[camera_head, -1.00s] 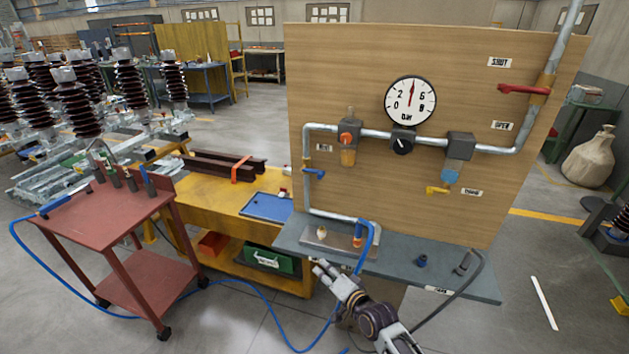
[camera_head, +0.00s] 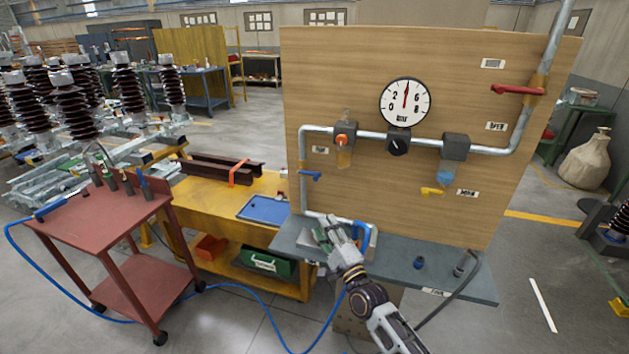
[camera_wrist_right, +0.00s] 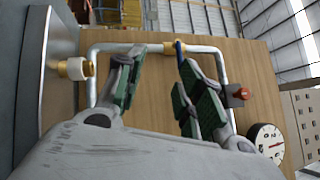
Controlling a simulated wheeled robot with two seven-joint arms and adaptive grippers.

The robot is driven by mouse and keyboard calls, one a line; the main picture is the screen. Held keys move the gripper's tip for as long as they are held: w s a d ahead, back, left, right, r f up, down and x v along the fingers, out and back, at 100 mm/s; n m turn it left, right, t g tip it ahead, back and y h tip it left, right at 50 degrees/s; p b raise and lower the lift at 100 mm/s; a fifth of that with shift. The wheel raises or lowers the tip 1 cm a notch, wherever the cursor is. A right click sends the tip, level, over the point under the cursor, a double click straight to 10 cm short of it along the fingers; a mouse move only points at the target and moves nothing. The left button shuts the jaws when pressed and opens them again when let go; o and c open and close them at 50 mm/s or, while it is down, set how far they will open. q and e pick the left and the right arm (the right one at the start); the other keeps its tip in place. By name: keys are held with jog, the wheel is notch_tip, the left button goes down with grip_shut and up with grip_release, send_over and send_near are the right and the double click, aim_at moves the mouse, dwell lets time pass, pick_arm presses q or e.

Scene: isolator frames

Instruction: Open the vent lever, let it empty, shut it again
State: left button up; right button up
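A small blue lever (camera_head: 311,176) sits on the left vertical pipe of the wooden panel, under a small label that I cannot read. In the right wrist view the blue lever (camera_wrist_right: 178,46) shows at a brass fitting, beyond my fingers. My right gripper (camera_head: 330,232) is below the lever, over the left part of the grey shelf, and apart from it. In the right wrist view my right gripper (camera_wrist_right: 160,78) is open, its green-padded fingers spread with nothing between them. The round gauge (camera_head: 405,103) has its needle pointing about straight up. My left gripper is not in view.
The panel also carries a red lever (camera_head: 518,90), a yellow lever (camera_head: 432,191), an orange-red knob (camera_head: 342,139) and a black knob (camera_head: 398,146). A blue hose (camera_head: 363,236) stands by my gripper on the shelf (camera_head: 400,268). A red cart (camera_head: 95,222) stands left.

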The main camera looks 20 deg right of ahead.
aim_at(316, 176)
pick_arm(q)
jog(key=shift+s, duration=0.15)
pick_arm(e)
jog(key=r+m, duration=0.1)
jog(key=d+r+m+t+h, duration=0.1)
jog(key=d+r+m+t, duration=0.1)
jog(key=shift+w+r+m+h, duration=0.25)
jog(key=shift+r+m+h, duration=0.05)
jog(key=shift+r+m, duration=0.1)
jog(key=shift+w, duration=0.1)
